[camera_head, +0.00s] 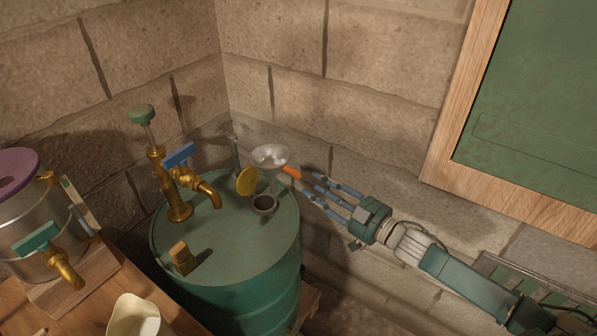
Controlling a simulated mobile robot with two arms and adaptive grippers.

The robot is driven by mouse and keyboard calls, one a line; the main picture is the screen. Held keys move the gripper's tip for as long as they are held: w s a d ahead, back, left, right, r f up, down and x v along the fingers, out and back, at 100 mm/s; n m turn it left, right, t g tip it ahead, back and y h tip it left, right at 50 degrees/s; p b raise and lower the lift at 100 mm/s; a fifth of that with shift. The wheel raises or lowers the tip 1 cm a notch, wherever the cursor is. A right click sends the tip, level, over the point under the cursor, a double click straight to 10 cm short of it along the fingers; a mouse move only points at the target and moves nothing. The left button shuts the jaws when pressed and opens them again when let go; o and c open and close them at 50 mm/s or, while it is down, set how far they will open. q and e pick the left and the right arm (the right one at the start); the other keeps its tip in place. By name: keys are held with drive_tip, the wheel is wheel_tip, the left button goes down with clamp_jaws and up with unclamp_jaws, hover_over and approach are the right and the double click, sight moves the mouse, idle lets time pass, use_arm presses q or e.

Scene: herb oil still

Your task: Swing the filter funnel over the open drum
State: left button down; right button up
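The filter funnel (270,156), a grey metal cone with an orange handle (291,172), hangs above the back right of the green drum (222,240), beside a thin upright post (234,150). Its spout points down just behind the drum's open round mouth (264,204); I cannot tell whether it is in line with it. A yellow round cap (247,181) stands tilted up beside the mouth. My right gripper (312,186) comes in from the right, fingers apart, their tips close to the handle's end. I cannot tell whether they touch it. My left gripper is out of view.
A brass pump tap (179,190) with a blue lever and a yellow block (182,257) stand on the drum lid. At left are a steel vessel (30,225) with a tap and a cream jug (138,316). Block walls close in behind; a green framed panel (540,110) hangs right.

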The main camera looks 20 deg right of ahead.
sight(297, 172)
drive_tip(key=p+x, duration=0.1)
drive_tip(key=x, duration=0.6)
drive_tip(key=shift+w+a, duration=0.2)
drive_tip(key=shift+w, duration=0.1)
drive_tip(key=shift+w+a, duration=0.35)
drive_tip(key=shift+w, duration=0.15)
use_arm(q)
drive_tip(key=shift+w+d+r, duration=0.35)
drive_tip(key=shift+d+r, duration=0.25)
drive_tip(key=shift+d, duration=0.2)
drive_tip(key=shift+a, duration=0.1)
use_arm(e)
drive_tip(key=c, duration=0.7)
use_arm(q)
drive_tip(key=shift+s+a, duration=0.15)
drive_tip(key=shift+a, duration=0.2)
use_arm(e)
drive_tip(key=shift+s+f, duration=0.1)
clamp_jaws()
